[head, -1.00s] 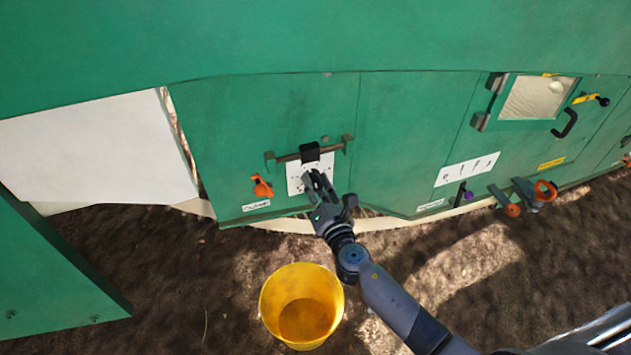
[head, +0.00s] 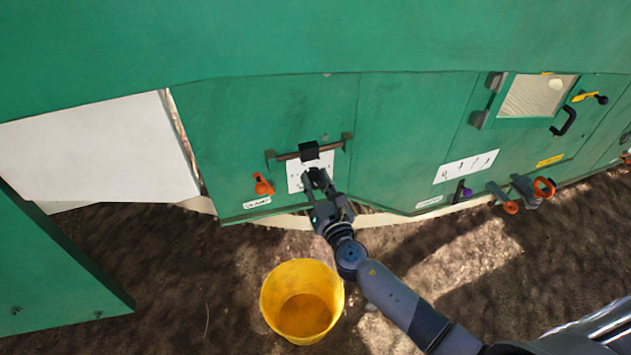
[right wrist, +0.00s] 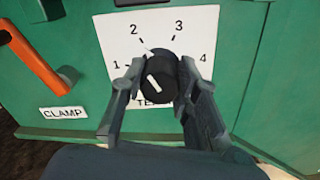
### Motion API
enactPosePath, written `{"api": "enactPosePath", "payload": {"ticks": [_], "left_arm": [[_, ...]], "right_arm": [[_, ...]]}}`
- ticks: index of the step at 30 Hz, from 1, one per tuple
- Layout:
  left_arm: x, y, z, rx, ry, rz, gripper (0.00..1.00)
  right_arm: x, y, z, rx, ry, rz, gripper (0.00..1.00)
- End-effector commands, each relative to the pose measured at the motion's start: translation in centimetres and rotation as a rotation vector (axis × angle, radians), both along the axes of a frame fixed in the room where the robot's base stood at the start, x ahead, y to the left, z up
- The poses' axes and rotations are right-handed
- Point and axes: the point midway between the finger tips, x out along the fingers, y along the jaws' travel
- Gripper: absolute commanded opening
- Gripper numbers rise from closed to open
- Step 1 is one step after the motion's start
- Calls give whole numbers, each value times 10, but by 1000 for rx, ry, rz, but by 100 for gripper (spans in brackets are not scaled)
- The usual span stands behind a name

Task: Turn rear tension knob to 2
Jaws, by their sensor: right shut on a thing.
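The black tension knob (right wrist: 162,78) sits on a white dial plate (right wrist: 188,40) marked 1 to 4 in the right wrist view. Its white pointer line slants up and left, roughly toward the side of 1 and 2; the exact setting is hard to tell. My right gripper (right wrist: 160,84) is shut on the knob, one finger on each side, and hides part of the plate's lettering. In the head view my right gripper (head: 316,178) is at the lower part of the white plate (head: 296,176), hiding the knob. My left gripper is not in view.
An orange clamp handle (head: 263,184) is left of the plate, with a "CLAMP" label (right wrist: 63,113) below it. A brown bar (head: 329,148) crosses above the plate. A yellow bucket (head: 275,316) stands on the ground below. More levers (head: 510,206) are at the right.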

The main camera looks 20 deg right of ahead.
Motion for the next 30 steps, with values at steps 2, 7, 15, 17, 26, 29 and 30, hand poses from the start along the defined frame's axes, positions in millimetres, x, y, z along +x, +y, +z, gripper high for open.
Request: {"api": "enactPosePath", "payload": {"ticks": [2,7,15,17,26,29,30], "left_arm": [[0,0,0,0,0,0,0],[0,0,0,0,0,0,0],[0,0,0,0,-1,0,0],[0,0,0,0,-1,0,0],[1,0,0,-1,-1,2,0],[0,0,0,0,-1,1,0],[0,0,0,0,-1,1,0]], "right_arm": [[-1,1,-2,1,4,2,1],[-1,1,-2,1,4,2,39],[0,0,-1,2,2,1,49],[0,0,-1,2,1,0,49],[-20,-1,-2,1,4,0,49],[-41,-1,-3,1,5,2,49],[-50,-1,-2,2,5,2,49]]}}
